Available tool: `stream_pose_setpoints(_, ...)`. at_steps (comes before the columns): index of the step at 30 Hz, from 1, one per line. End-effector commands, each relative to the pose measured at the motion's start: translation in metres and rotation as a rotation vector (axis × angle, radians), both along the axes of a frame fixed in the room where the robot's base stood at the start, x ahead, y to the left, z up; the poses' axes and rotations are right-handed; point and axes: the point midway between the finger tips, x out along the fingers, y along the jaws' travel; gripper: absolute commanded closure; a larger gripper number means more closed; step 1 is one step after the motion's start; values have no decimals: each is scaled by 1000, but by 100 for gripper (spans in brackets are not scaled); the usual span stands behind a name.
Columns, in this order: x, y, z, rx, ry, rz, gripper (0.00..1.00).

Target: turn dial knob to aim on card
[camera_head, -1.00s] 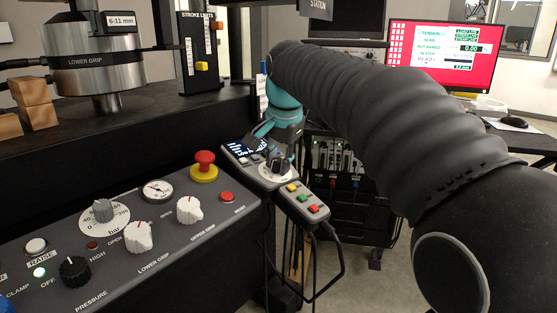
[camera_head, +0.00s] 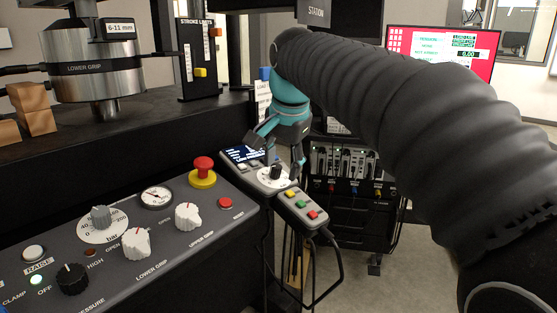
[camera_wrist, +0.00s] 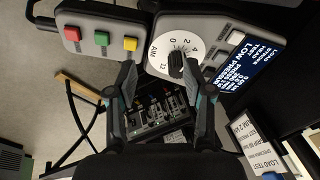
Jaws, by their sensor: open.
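The dial knob (camera_head: 276,171) is a black ridged knob on a round white dial, set in the grey control box right of the main panel. In the wrist view the knob (camera_wrist: 176,65) stands over a dial with printed numbers such as 0, 2, 4 and 12; where its pointer aims is too small to tell. My gripper (camera_head: 275,150) is open and empty above the knob. In the wrist view my gripper (camera_wrist: 168,84) has its fingers wide apart, apparently not touching the knob. A white printed card (camera_head: 262,98) stands behind the box; the wrist view shows it too (camera_wrist: 252,140).
The box has a lit display (camera_wrist: 244,62) and green, yellow and red buttons (camera_head: 301,205). The main panel carries a red emergency button (camera_head: 204,168), a white valve knob (camera_head: 188,216) and a black pressure knob (camera_head: 72,279). A cable loop hangs below the box.

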Motion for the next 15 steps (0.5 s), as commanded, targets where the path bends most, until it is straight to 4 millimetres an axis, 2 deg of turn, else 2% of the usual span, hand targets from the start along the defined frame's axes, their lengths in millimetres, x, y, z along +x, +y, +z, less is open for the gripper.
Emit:
stream_pose_setpoints(9, -53, -14, 1, 1, -2, 1, 49)
stream_pose_setpoints(15, -76, -21, 1, 0, -1, 1, 49)
